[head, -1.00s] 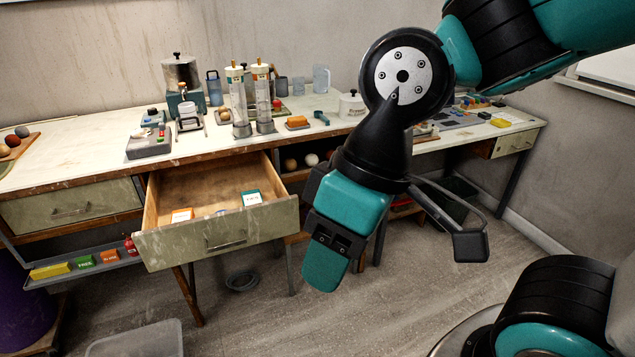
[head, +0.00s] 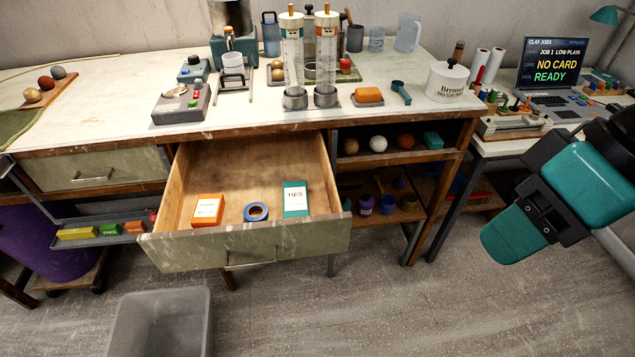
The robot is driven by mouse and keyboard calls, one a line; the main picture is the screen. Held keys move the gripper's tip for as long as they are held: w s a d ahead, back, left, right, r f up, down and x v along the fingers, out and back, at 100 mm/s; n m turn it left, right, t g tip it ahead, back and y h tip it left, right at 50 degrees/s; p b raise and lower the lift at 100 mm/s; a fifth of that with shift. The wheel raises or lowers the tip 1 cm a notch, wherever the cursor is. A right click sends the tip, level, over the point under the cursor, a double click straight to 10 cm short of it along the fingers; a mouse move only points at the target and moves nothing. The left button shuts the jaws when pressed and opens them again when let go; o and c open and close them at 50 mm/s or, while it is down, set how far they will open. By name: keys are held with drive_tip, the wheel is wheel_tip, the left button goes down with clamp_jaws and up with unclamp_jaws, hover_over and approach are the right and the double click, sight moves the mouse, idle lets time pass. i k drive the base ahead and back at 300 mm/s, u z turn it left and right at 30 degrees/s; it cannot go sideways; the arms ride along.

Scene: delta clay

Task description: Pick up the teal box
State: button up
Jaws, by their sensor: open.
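The teal box (head: 295,199) has a white label reading TIES. It lies in the open wooden drawer (head: 190,248), toward the drawer's front right, with its top in plain view. My gripper (head: 510,236) hangs at the right of the picture, in front of the bench and well apart from the box and the drawer. It is open, and nothing shows between its fingers. Part of my gripper and arm is cut off by the right edge.
An orange box (head: 208,210) and a blue tape roll (head: 256,212) lie left of the teal box. A grey bin (head: 160,322) stands on the floor below the drawer. Cylinders (head: 326,60) and other items crowd the bench top. Floor right of the bin is clear.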

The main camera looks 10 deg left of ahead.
sight(296, 204)
drive_tip(key=u, duration=0.2)
drive_tip(key=i, duration=0.85)
drive_tip(key=u, duration=0.4)
